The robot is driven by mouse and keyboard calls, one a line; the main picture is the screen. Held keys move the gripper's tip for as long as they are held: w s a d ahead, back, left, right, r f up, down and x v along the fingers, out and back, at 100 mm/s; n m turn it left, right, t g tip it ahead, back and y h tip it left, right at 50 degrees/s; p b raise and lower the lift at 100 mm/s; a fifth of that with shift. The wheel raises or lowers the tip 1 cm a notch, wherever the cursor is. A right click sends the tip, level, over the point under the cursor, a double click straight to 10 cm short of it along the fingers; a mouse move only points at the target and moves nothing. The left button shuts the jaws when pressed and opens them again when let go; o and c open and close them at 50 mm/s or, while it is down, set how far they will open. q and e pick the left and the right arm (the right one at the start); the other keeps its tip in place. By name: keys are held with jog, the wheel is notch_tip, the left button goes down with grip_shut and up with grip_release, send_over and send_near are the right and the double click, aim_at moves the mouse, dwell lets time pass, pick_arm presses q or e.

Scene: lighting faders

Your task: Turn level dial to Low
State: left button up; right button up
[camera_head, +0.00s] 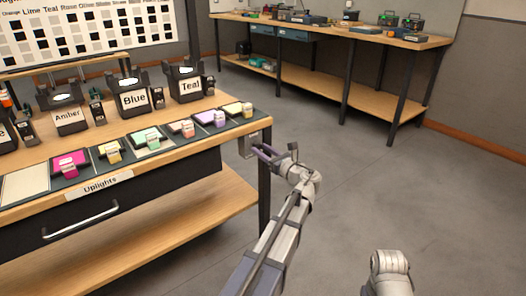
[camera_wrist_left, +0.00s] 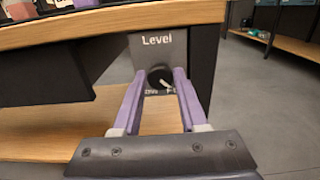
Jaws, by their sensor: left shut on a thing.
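The level dial (camera_wrist_left: 160,78) is a dark round knob low on a grey panel marked Level (camera_wrist_left: 157,45), under the table's edge. In the head view the panel (camera_head: 246,146) sits at the right end of the workbench front. My left gripper (camera_wrist_left: 160,82) has its two purple fingers on either side of the dial and is shut on it. It also shows in the head view (camera_head: 262,150), reaching the panel from the right. Small lettering below the dial is partly hidden by the fingers, so the dial's setting cannot be read. My right gripper is not in view.
The workbench top (camera_head: 22,187) holds several coloured swatches and black units labelled Amber, Blue (camera_head: 134,98) and Teal. A drawer handle (camera_head: 80,219) sticks out below the Uplights label. A second bench (camera_head: 350,31) stands at the back. The grey floor to the right is clear.

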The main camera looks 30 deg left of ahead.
pick_arm(q)
grip_shut()
